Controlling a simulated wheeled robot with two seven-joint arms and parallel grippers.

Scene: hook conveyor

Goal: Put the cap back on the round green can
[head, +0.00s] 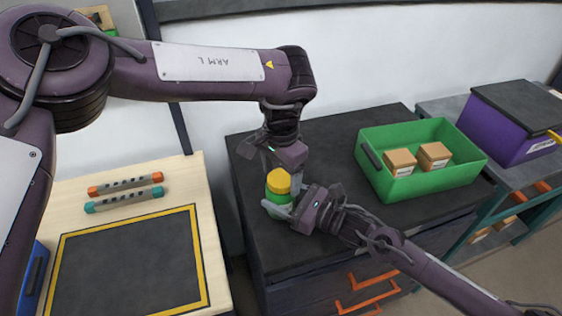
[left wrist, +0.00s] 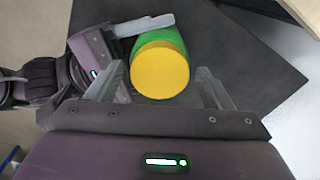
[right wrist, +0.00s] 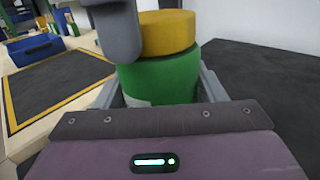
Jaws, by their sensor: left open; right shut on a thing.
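The round green can (head: 276,212) stands upright near the front left of the dark cabinet top. The yellow cap (head: 278,181) sits on top of the can; in the right wrist view the cap (right wrist: 168,33) rests on the green body (right wrist: 165,78) with no clear gap, its left part hidden by a grey finger. My right gripper (head: 284,198) is shut on the can's body from the right. My left gripper (head: 279,172) is open above, pointing down; in the left wrist view its fingers stand apart on either side of the cap (left wrist: 160,73), with no clear contact.
A green bin (head: 428,187) with two small cartons (head: 400,161) stands to the right on the cabinet top (head: 340,150). A purple box (head: 510,125) is farther right. A wooden table (head: 110,170) with a yellow-edged dark mat stands left, across a gap.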

